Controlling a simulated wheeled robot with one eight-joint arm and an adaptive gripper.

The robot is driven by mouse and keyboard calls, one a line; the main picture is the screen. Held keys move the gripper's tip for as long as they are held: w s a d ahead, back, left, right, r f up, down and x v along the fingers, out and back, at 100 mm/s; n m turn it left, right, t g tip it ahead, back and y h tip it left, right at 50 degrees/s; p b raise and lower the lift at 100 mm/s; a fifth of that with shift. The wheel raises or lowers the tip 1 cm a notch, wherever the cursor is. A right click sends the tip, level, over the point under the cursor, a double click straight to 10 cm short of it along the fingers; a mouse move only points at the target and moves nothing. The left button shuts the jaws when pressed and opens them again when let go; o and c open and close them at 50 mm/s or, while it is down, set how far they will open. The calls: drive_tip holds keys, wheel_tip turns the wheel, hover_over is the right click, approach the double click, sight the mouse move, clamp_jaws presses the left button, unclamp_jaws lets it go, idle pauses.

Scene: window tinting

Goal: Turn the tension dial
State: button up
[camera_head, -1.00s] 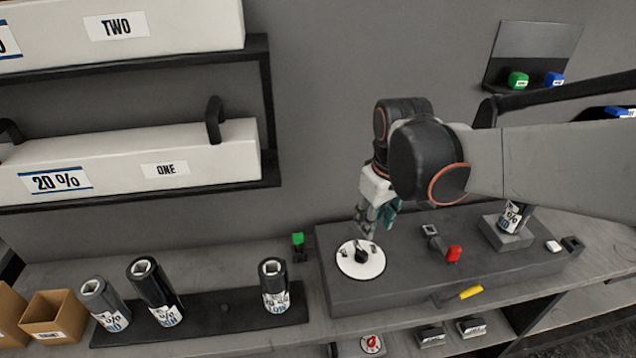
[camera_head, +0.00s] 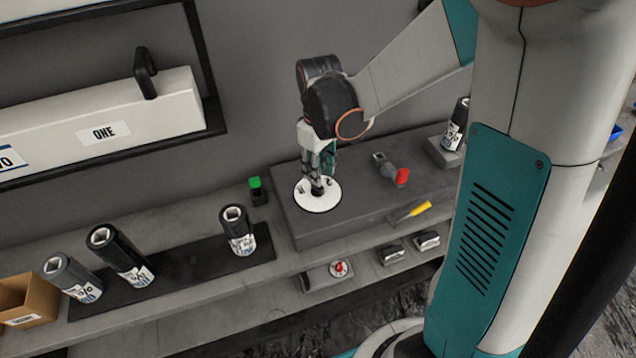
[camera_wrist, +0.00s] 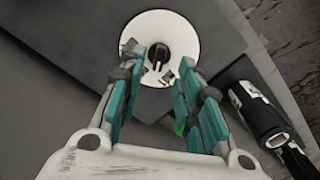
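The tension dial is a white disc (camera_head: 317,203) with a black knob in its middle, on top of the dark grey machine block (camera_head: 350,220). In the wrist view the disc (camera_wrist: 190,38) and its black knob (camera_wrist: 159,53) lie just beyond my fingertips. My gripper (camera_head: 318,186) points down over the dial in the head view. In the wrist view my gripper (camera_wrist: 166,75) has its two teal-padded fingers apart, with the knob showing between and ahead of the tips. Whether the fingers touch the knob cannot be told.
A red-tipped lever (camera_head: 400,176) and a yellow handle (camera_head: 414,212) are right of the dial. A green button (camera_head: 256,187) is to its left. A roll (camera_wrist: 252,110) is close on the right in the wrist view.

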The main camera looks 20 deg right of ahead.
drive_tip(key=shift+f+b, duration=0.65)
drive_tip(key=shift+f, duration=2.05)
drive_tip(key=shift+c, duration=0.6)
clamp_jaws()
